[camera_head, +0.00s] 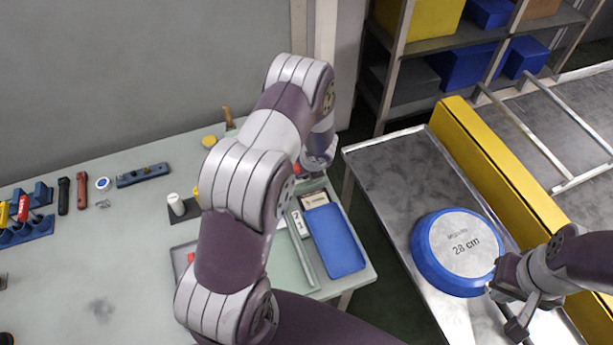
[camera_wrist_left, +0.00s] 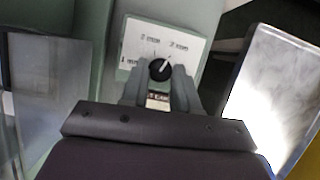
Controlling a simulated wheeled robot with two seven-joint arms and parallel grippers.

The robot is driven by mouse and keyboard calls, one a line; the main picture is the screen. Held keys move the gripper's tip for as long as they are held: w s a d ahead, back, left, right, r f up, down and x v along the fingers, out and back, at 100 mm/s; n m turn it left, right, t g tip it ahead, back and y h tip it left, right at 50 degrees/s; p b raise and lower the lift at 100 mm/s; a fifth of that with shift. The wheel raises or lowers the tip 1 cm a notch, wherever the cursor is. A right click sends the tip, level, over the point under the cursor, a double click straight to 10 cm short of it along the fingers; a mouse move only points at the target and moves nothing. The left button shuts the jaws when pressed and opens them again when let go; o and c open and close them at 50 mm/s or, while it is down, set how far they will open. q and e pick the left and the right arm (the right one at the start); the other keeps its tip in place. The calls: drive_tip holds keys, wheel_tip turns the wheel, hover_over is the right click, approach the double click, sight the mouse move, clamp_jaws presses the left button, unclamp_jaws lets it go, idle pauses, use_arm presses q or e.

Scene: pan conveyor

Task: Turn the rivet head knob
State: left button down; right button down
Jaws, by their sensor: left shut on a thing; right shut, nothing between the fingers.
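The black rivet head knob (camera_wrist_left: 159,68) sits on a white labelled plate (camera_wrist_left: 185,40) on a grey-green housing in the left wrist view. Its white pointer line tilts up and to the right. My left gripper (camera_wrist_left: 160,80) has its two fingers on either side of the knob and is shut on it. In the head view my left arm hides the knob, and the left fingers cannot be made out. My right gripper (camera_head: 518,322) is shut and empty at the lower right, beside the blue pan (camera_head: 424,270) marked 28 cm.
The pan lies on a metal conveyor (camera_head: 390,170) with a yellow side rail (camera_head: 500,170). The green table (camera_head: 110,260) holds a blue tray (camera_head: 335,240), a white cylinder (camera_head: 176,204) and several tools at the left. Shelves with bins stand behind.

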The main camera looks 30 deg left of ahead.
use_arm(q)
drive_tip(key=shift+m+t+h+b, duration=0.3)
drive_tip(key=shift+m+t+b, duration=0.1)
drive_tip(key=shift+m+b, duration=0.75)
drive_tip(key=c, duration=0.8)
unclamp_jaws()
drive_tip(key=shift+c, duration=0.2)
drive_tip(key=shift+s, duration=0.1)
drive_tip(key=p+v, duration=0.3)
drive_tip(key=v, duration=0.9)
drive_tip(key=shift+r, duration=0.35)
